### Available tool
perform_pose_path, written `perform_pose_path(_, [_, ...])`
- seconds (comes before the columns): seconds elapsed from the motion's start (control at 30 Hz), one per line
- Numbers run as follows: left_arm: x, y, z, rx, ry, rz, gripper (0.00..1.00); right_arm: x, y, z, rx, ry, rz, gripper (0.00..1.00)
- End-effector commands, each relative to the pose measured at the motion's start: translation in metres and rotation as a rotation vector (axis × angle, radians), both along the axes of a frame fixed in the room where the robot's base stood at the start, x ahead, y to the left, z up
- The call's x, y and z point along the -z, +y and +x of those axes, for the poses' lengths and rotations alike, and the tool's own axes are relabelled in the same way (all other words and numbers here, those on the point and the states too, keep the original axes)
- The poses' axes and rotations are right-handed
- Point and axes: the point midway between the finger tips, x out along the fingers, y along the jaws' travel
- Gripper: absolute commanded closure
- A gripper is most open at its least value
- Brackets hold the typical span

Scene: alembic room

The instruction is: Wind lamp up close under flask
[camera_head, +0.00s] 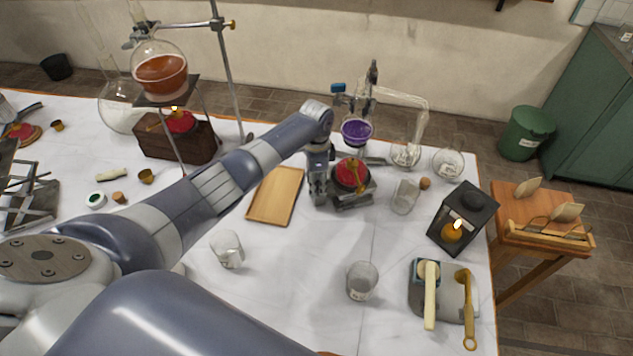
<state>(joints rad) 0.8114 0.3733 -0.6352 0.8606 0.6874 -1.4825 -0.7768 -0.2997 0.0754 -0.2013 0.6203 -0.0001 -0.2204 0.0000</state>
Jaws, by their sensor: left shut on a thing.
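The red lamp (347,174) stands on a small jack (356,200) right of the table's middle. The round flask with purple liquid (357,131) hangs above the lamp, with a small gap seeming to show between them. I cannot tell whether this lamp is lit. My left gripper (318,194) points down at the left side of the jack, below the lamp. It is shut at the jack's side, on what seems to be its winding knob; its fingers hide the knob. My right gripper is not in view.
A wooden tray (275,196) lies left of the jack. Glass beakers (404,196) and a lit lantern (462,218) stand to the right. Two beakers (362,281) stand in front. A flask of orange liquid (160,76) sits over another lamp behind my arm.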

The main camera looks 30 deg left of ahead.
Motion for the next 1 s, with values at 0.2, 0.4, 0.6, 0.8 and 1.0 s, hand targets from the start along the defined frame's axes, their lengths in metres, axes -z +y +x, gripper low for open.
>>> perform_pose_path(0.2, [0.0001,0.0,0.0009,0.151,0.0,-0.001,0.9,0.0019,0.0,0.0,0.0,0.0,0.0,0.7])
perform_pose_path(0.4, [0.0001,0.0005,0.0019,0.319,-0.001,0.0,0.9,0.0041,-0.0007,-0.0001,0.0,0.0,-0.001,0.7])
perform_pose_path(0.6, [-0.0001,0.0006,0.0026,0.472,-0.001,0.0,0.9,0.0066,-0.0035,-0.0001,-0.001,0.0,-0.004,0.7])
perform_pose_path(0.8, [-0.0003,0.0005,0.0032,0.585,-0.002,0.0,0.9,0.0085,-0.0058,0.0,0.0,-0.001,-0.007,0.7])
perform_pose_path(1.0, [-0.0006,0.0005,0.0035,0.651,-0.002,-0.001,0.9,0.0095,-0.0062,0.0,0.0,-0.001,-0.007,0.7])
